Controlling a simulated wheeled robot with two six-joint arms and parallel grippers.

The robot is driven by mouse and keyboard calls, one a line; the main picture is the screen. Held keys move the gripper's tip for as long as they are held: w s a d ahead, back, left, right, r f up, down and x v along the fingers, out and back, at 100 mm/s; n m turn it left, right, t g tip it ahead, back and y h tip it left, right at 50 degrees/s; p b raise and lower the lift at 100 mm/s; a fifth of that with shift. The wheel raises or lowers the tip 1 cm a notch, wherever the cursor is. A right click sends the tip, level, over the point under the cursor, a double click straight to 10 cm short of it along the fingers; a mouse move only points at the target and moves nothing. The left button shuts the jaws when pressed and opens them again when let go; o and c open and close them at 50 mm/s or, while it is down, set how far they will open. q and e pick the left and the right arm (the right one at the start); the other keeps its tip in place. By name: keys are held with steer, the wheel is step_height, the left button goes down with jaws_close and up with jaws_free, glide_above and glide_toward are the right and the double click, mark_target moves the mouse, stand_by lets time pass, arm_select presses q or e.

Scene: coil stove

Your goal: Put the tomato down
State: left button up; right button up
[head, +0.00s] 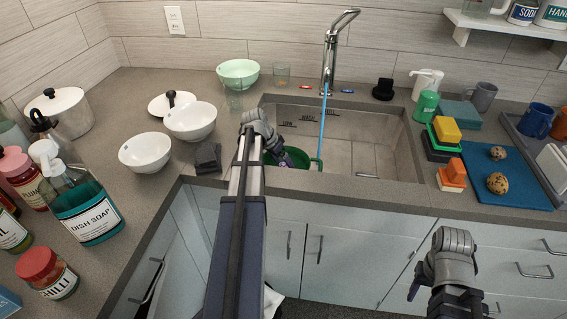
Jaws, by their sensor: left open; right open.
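I see no tomato in the head view. My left gripper (284,160) reaches over the front left of the sink (385,150), at a green bowl-like container (299,158) inside it. The gripper is open. My arm hides part of the container and the sink's left side, so I cannot tell what lies in the container or whether the gripper touches it. My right gripper (416,286) is open and empty, in front of the cabinets below the counter edge.
A blue stream (323,125) runs from the faucet (330,60) into the sink. White bowls (152,150), a pot (60,110) and a dish soap bottle (88,208) stand left. Sponges (447,130) and a blue mat (510,178) with two speckled round things lie right.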

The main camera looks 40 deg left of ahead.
arm_select(q)
steer(key=shift+r+p, duration=0.75)
steer(key=shift+r, duration=0.05)
steer(key=p+v, duration=1)
steer(key=v, duration=0.1)
steer(key=shift+s+r, duration=0.2)
steer(key=shift+r, duration=0.1)
steer(key=shift+a, duration=0.15)
